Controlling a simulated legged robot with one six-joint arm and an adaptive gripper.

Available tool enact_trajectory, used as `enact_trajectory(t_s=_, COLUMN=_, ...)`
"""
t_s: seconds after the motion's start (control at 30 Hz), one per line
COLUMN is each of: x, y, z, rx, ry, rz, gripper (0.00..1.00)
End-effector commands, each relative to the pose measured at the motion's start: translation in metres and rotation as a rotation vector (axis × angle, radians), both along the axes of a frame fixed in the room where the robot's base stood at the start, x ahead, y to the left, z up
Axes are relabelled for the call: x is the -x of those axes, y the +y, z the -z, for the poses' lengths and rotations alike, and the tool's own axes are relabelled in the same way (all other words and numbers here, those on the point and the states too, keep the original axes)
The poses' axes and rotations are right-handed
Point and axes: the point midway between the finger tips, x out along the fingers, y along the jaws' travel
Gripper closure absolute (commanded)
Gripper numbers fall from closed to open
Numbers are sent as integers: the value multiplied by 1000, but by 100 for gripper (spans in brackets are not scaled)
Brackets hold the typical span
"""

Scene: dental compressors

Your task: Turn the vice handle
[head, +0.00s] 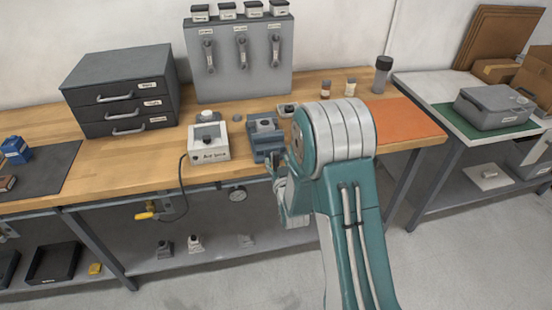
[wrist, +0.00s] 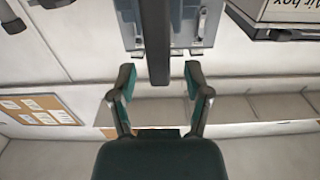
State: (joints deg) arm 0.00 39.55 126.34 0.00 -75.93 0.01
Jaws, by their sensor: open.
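The blue-grey vice (head: 266,133) stands near the front edge of the wooden bench, just right of the white box. My gripper (head: 279,172) is at the bench's front edge, just below the vice, and is partly hidden by my arm. In the wrist view my gripper (wrist: 160,84) is open, with one finger on each side. A dark upright bar (wrist: 158,45), which looks like the vice handle, comes down between the fingertips. There is a gap on both sides of it. Grey metal parts (wrist: 203,28), likely of the vice, are behind it.
The white labelled box (head: 208,142) with a cable is close to the vice; it also shows in the wrist view (wrist: 285,12). A dark drawer cabinet (head: 120,90) and a grey panel with handles (head: 240,85) stand farther back. An orange mat (head: 405,120) lies clear on the right.

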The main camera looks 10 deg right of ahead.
Motion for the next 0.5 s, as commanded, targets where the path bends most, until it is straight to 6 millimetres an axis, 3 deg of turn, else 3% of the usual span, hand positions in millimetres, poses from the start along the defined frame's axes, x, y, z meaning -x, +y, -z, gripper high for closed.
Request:
enact_trajectory(t_s=0.13, x=-14, y=0, z=0, rx=0, ry=-1, rz=0, gripper=37)
enact_trajectory(t_s=0.43, x=-16, y=0, z=0, rx=0, ry=0, rz=0, gripper=37)
enact_trajectory(t_s=0.47, x=-16, y=0, z=0, rx=0, ry=0, rz=0, gripper=46)
enact_trajectory(t_s=0.5, x=-16, y=0, z=0, rx=0, ry=0, rz=0, gripper=64)
